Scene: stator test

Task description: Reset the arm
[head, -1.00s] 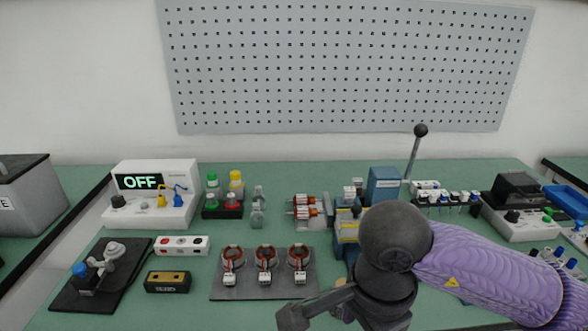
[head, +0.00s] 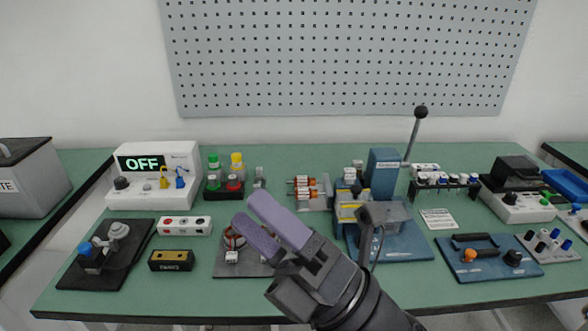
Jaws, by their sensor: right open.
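My right gripper (head: 262,228) comes in from the bottom right over the front middle of the bench. Its two purple fingers point up and to the left and are apart, with nothing seen between them. It is above the dark plate (head: 228,270) with the copper-wound stators (head: 232,240) and hides much of that plate. My left gripper is not in view.
The green bench (head: 120,287) holds an OFF-display tester (head: 153,176) at left and a blue lever press (head: 385,172) right of centre. A blue plate with a handle (head: 490,259) lies at right. Bare bench shows along the front left edge.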

